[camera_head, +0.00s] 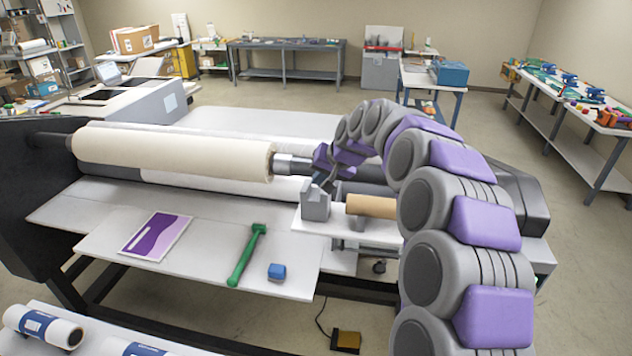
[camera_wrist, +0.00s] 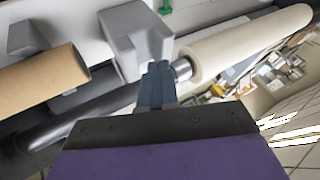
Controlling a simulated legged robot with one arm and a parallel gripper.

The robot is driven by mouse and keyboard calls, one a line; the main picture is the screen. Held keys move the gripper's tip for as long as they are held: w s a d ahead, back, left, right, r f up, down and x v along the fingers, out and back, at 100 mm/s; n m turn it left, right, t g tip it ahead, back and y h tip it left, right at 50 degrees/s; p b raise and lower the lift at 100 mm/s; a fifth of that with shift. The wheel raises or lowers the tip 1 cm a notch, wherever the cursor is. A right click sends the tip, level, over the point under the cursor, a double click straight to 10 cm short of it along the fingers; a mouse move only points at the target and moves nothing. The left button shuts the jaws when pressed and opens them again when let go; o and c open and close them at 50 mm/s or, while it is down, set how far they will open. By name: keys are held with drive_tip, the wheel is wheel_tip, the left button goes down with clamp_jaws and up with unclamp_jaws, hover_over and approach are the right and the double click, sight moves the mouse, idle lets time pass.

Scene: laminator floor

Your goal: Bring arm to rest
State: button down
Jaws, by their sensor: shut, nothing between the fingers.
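My arm is the grey and purple jointed chain that rises at the right of the head view and arches over toward the laminator. My gripper (camera_head: 327,183) is at its end, just right of the large cream roll (camera_head: 175,150), close to the roll's metal shaft end (camera_head: 295,165). In the wrist view my gripper (camera_wrist: 158,75) is shut, its fingers together with nothing between them. The shaft end and the cream roll (camera_wrist: 245,45) appear just beyond the fingertips. I cannot tell whether the fingertips touch the shaft or the grey bracket (camera_wrist: 133,40).
A brown cardboard tube (camera_head: 370,206) lies by a grey bracket (camera_head: 316,200) below my gripper. A foot pedal (camera_head: 346,341) is on the floor. Open floor lies behind the machine.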

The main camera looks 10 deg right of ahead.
drive_tip(key=d+v, duration=0.1)
drive_tip(key=v, duration=0.4)
drive_tip(key=s+a+f+n+g+b, duration=0.15)
drive_tip(key=s+f, duration=0.25)
drive_tip(key=s, duration=0.4)
drive_tip(key=s+a+f+g+h+b, duration=0.1)
drive_tip(key=s+f+b, duration=0.2)
drive_tip(key=s, duration=0.5)
drive_tip(key=s+a+f+n+g+b, duration=0.15)
drive_tip(key=s+f, duration=0.25)
drive_tip(key=s, duration=0.5)
drive_tip(key=s+d+f+g+h+b, duration=0.1)
drive_tip(key=s+f, duration=0.3)
drive_tip(key=s, duration=0.4)
drive_tip(key=s+d+f+g+h+b, duration=0.1)
drive_tip(key=s+d+f+b, duration=0.2)
drive_tip(key=s+f, duration=0.2)
drive_tip(key=s+d+f+g+h+b, duration=0.1)
drive_tip(key=s+f, duration=0.3)
drive_tip(key=s, duration=0.7)
drive_tip(key=shift+s+d+f+m+g+b, duration=0.25)
drive_tip(key=shift+d+m+g+b, duration=0.2)
drive_tip(key=shift+d+b, duration=0.3)
drive_tip(key=shift+d, duration=0.35)
drive_tip(key=shift+a, duration=0.2)
